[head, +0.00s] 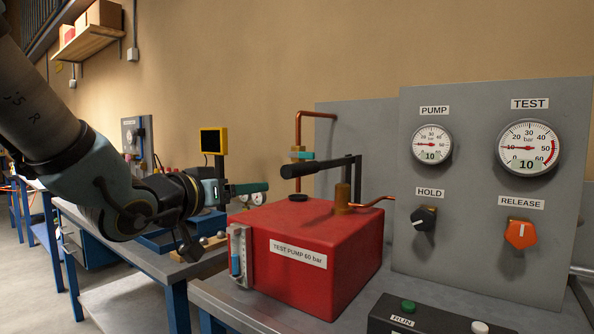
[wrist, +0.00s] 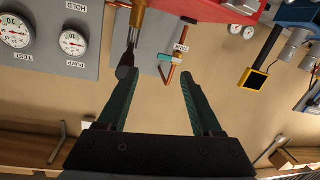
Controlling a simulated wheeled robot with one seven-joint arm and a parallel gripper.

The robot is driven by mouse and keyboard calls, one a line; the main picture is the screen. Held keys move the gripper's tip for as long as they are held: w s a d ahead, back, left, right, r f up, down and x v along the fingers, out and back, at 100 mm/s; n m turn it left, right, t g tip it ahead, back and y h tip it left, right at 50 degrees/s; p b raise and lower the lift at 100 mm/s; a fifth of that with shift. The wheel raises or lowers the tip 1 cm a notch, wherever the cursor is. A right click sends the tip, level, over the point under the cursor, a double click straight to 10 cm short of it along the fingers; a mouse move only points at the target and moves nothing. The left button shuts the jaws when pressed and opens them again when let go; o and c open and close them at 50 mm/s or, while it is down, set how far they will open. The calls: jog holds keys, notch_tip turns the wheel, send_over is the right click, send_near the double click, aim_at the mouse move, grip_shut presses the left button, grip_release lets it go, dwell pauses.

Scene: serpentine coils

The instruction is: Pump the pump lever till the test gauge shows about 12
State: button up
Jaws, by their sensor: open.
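The red test pump (head: 335,250) stands on the bench with its black pump lever (head: 318,167) near level, the grip end at left. My gripper (head: 264,190) is left of the grip end, open with nothing between its fingers. In the wrist view my gripper (wrist: 158,74) has the lever's black end (wrist: 125,70) beside its left fingertip; whether they touch I cannot tell. The test gauge (head: 526,147) reads 10, and so does the pump gauge (head: 431,145). The test gauge also shows in the wrist view (wrist: 15,31).
The grey panel (head: 470,240) holds a black HOLD knob (head: 423,219) and an orange RELEASE knob (head: 521,233). A copper pipe (head: 299,130) rises behind the pump. A black box (head: 430,318) with a green button is in front. A yellow-framed screen (head: 213,141) stands behind my arm.

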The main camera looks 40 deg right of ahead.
aim_at(299, 169)
jog(key=shift+m+g+h, duration=0.6)
jog(key=shift+g+h, duration=0.2)
jog(key=shift+h, duration=0.1)
jog(key=s+d+r, duration=0.1)
jog(key=s, duration=0.1)
jog(key=s+d+r, duration=0.1)
jog(key=shift+s+d+r, duration=0.2)
jog(key=shift+s+r, duration=0.15)
jog(key=p+x, duration=0.3)
jog(key=x, duration=0.7)
jog(key=shift+d, duration=0.2)
grip_shut()
